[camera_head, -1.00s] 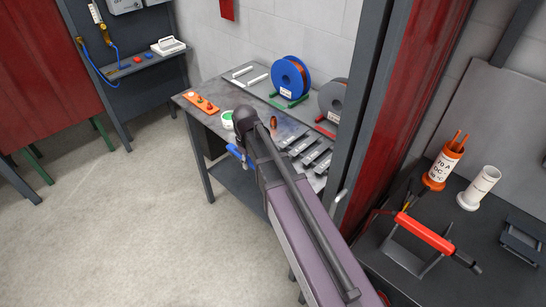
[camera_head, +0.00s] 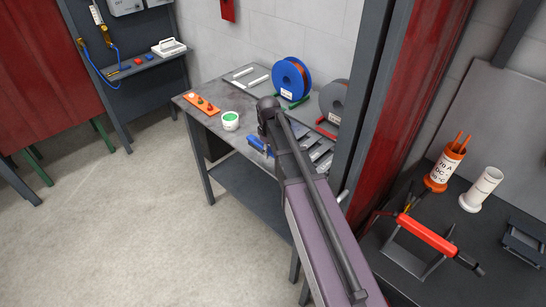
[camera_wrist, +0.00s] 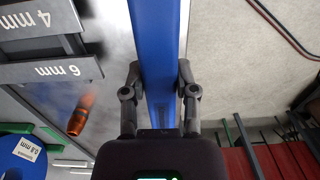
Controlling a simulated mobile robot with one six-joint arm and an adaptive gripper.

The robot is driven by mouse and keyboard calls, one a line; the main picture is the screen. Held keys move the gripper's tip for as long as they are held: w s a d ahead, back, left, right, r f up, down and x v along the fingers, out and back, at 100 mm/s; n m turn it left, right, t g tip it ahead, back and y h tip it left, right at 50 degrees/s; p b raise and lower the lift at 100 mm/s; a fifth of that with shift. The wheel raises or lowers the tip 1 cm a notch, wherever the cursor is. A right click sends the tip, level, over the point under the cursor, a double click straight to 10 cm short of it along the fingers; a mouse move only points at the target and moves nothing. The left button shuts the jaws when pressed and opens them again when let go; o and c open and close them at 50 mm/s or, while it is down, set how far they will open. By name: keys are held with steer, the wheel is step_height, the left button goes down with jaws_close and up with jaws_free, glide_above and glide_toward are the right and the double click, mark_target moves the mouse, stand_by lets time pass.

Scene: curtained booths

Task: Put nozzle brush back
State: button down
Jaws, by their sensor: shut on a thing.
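My gripper (camera_wrist: 158,84) is shut on a long blue bar-shaped handle (camera_wrist: 157,35), the only thing here that fits the nozzle brush. In the wrist view the handle runs from the top edge down between both fingers. Its bristles cannot be made out. In the head view the blue handle (camera_head: 258,144) shows at the front edge of the grey workbench (camera_head: 226,98), just right of a green-and-white tub. My arm hides part of it and most of the gripper.
Dark blocks marked 4 mm (camera_wrist: 35,18) and 6 mm (camera_wrist: 50,70) lie beside the gripper, with a copper-coloured nozzle (camera_wrist: 80,116) near them. The bench also holds the tub (camera_head: 230,121), an orange strip (camera_head: 201,103) and a blue spool (camera_head: 291,78). A dark post (camera_head: 365,90) stands right.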

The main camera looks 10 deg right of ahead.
mark_target(273, 162)
steer(key=shift+w+d, duration=0.2)
steer(key=shift+d, duration=0.05)
steer(key=shift+w+d+f+b, duration=0.15)
steer(key=shift+d+f+b, duration=0.15)
steer(key=shift+f+b, duration=1.55)
steer(key=shift+f, duration=0.2)
steer(key=shift+c, duration=2)
jaws_free()
steer(key=shift+r, duration=0.1)
steer(key=shift+r, duration=0.15)
step_height(273, 162, up, 12)
steer(key=p, duration=1.2)
steer(key=shift+w+a, duration=0.1)
